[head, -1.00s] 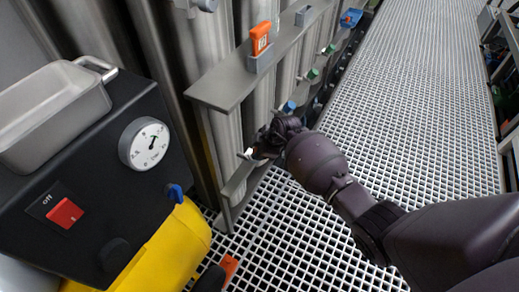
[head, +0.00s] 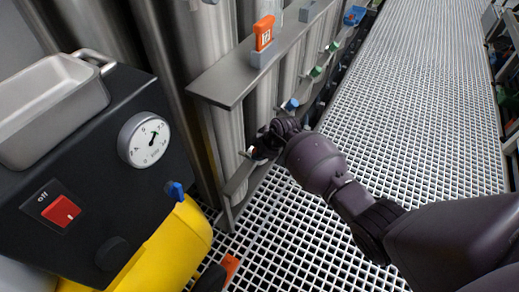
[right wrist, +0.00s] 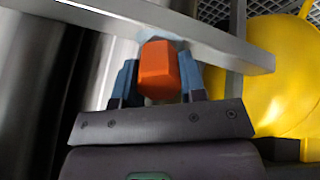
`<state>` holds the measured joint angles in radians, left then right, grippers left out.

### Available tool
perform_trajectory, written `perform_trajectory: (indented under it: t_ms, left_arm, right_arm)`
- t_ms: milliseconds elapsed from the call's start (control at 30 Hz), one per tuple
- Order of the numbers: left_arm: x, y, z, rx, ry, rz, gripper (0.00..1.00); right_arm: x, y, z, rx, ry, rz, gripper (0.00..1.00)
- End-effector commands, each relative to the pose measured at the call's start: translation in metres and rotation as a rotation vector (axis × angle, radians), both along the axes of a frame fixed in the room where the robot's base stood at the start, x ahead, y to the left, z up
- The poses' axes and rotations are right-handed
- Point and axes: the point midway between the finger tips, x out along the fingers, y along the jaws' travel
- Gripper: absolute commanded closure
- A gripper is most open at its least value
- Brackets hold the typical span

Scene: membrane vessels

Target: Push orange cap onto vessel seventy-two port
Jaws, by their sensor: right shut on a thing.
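In the right wrist view, the orange cap (right wrist: 158,70) sits between the two fingers of my right gripper (right wrist: 158,82), which is shut on it. The cap lies just below a grey metal bar, with something blue-grey behind its top edge. In the head view, my right gripper (head: 262,146) is low beside the nearest steel vessel (head: 226,140), under the grey shelf. The cap and the port are hidden there by the gripper and wrist. I cannot tell whether the cap touches the port. My left gripper is not in view.
An orange numbered tag (head: 264,31) stands on the grey shelf (head: 222,84). A blue cap (head: 291,104) and green caps (head: 316,71) sit on ports farther along. The black panel with a gauge (head: 144,139) and a yellow body (head: 165,246) are left. Grating floor (head: 400,110) is clear right.

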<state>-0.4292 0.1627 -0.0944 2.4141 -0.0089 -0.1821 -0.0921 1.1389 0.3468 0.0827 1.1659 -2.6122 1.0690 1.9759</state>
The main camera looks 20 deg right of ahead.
Motion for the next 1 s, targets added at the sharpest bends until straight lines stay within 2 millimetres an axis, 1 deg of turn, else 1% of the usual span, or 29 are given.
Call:
perform_trajectory:
  t_ms: [167, 200, 267, 300, 400, 733, 833, 867, 1000]
  left_arm:
    - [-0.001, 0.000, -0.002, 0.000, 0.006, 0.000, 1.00]
    - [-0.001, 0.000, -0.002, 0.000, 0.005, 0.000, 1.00]
    - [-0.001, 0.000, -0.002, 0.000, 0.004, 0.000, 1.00]
    - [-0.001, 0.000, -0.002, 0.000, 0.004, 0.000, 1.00]
    - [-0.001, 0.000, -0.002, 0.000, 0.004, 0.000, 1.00]
    - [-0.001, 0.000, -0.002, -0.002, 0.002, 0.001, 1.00]
    - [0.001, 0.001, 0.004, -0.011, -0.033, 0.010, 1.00]
    - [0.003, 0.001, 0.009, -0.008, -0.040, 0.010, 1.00]
    - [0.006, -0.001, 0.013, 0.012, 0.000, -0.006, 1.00]
  right_arm:
    - [0.001, 0.001, -0.004, -0.001, 0.001, 0.000, 0.91]
    - [0.001, 0.001, -0.004, -0.001, 0.000, 0.000, 0.61]
    - [0.002, 0.001, -0.003, 0.000, 0.000, 0.000, 0.51]
    - [0.002, 0.001, -0.003, 0.000, 0.000, 0.000, 0.45]
    - [0.002, 0.001, -0.003, 0.000, 0.000, 0.000, 0.32]
    - [0.001, 0.001, -0.003, 0.000, 0.000, 0.000, 0.32]
    - [0.001, 0.001, -0.003, 0.000, 0.000, 0.000, 0.32]
    - [0.001, -0.001, 0.004, -0.001, -0.003, 0.000, 0.32]
    - [-0.005, -0.008, 0.033, -0.001, -0.014, 0.000, 0.32]
